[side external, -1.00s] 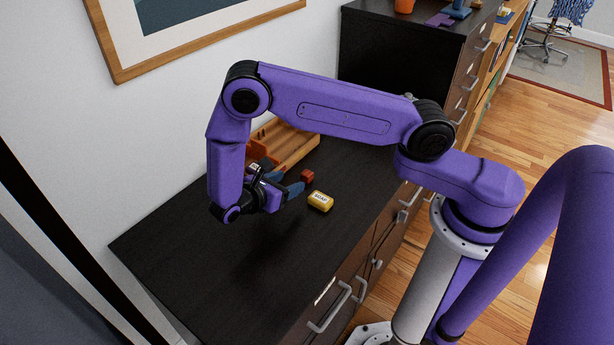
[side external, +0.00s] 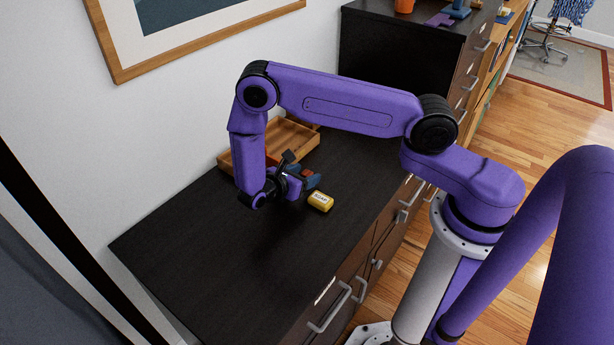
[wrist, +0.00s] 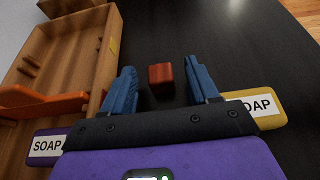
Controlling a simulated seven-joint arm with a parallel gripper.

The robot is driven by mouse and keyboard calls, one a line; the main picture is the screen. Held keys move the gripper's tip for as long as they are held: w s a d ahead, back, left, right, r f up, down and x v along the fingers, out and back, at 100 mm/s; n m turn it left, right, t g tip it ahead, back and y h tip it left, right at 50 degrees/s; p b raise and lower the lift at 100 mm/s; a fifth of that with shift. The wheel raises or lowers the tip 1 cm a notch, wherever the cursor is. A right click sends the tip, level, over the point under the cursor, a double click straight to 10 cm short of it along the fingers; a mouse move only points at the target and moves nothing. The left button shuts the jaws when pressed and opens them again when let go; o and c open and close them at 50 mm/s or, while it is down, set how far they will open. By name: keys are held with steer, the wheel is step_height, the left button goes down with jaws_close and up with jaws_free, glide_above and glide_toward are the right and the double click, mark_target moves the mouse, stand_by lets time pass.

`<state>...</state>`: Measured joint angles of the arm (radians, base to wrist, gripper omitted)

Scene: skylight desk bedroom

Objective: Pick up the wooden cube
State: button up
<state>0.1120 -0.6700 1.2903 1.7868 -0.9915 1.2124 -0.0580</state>
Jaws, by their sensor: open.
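The wooden cube (wrist: 160,74) is small and reddish-brown and lies on the dark desk top. In the wrist view it sits between and just beyond the blue fingertips of my gripper (wrist: 163,82), with dark surface showing on both sides of it. My gripper is open and empty, its fingers spread around the line to the cube. In the side view my gripper (side external: 312,175) is low over the desk, and its fingers mostly hide the cube there.
A wooden tray (side external: 290,148) stands left of my gripper in the wrist view, with an orange object (wrist: 45,103) across it. A yellow soap (side external: 320,201) lies close to my gripper, and a purple soap (wrist: 47,146) shows at left. The front desk top is clear.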

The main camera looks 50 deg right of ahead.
jaws_close()
